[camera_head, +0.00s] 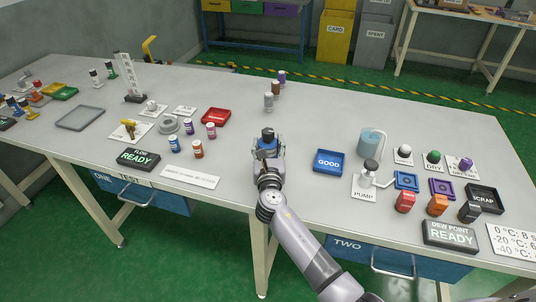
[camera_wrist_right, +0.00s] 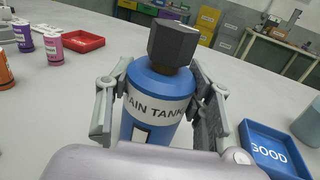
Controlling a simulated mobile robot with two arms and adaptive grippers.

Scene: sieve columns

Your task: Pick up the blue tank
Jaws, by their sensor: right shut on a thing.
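The blue tank (camera_wrist_right: 156,98) has a dark hexagonal cap and a white label, partly covered, that reads "AIN TANK". It stands upright in the right wrist view, between the fingers of my right gripper (camera_wrist_right: 160,110). The fingers are closed on its two sides. In the head view, my right gripper (camera_head: 268,148) is over the middle of the table and hides most of the tank; the dark cap (camera_head: 268,134) shows at its top. I cannot tell whether the tank's base touches the table. My left gripper is not in view.
A blue GOOD tray (camera_head: 328,161) lies right of my right gripper. A red tray (camera_head: 215,117) and several small labelled bottles (camera_head: 197,149) are to its left. Three small cylinders (camera_head: 268,101) stand behind it. The pump (camera_head: 370,178) is further right. The table around the tank is clear.

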